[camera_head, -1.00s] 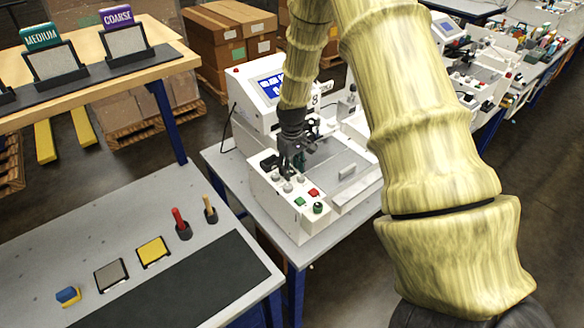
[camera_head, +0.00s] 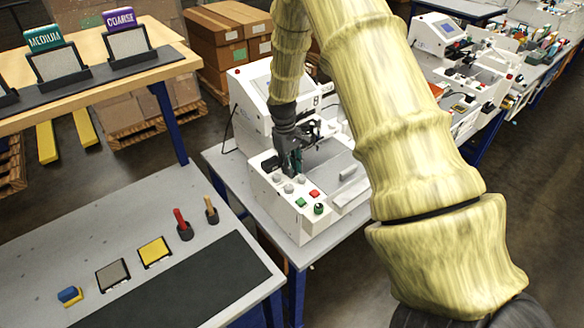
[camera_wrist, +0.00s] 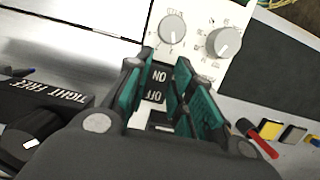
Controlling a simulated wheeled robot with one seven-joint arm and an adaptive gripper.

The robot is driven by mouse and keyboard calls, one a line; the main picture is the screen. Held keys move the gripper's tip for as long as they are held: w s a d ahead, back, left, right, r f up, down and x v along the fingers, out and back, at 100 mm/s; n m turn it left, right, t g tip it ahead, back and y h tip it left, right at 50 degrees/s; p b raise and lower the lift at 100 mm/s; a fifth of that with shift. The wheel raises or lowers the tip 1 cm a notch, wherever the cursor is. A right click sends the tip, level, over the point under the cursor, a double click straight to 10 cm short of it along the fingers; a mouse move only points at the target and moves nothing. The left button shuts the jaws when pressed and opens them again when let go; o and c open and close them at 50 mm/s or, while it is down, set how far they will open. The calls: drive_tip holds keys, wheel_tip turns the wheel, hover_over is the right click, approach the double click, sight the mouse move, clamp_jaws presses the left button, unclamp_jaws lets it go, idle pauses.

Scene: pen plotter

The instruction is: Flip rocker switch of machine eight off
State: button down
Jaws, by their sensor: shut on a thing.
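Machine eight (camera_head: 285,225) is a white machine marked with an 8, standing on a grey table. My gripper (camera_head: 292,166) points down at the left part of its control panel. In the wrist view, a black switch plate with ON and OFF lettering (camera_wrist: 158,85) lies between the teal fingers of my gripper (camera_wrist: 164,78). The fingers are closed in around the rocker switch there. The fingers and gripper body partly hide it, so its tilt cannot be told. In the head view the gripper covers the switch.
Grey knobs (camera_wrist: 172,29) sit close to the fingertips on the panel. A green button (camera_head: 301,202) and a red button (camera_head: 314,193) are nearby. A black block lettered TIGHT FREE (camera_wrist: 45,105) is left of the gripper in the wrist view. A red-handled tool (camera_head: 181,221) stands on the front bench.

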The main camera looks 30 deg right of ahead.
drive_tip(key=shift+d+g, duration=0.1)
drive_tip(key=shift+g, duration=0.5)
drive_tip(key=c, duration=1.2)
unclamp_jaws()
drive_tip(key=shift+r, duration=0.1)
drive_tip(key=shift+c, duration=0.2)
drive_tip(key=shift+w, duration=0.1)
drive_tip(key=shift+w+r, duration=0.1)
drive_tip(key=shift+r, duration=0.05)
drive_tip(key=v, duration=1.1)
drive_tip(key=shift+r, duration=0.25)
drive_tip(key=shift+w, duration=0.1)
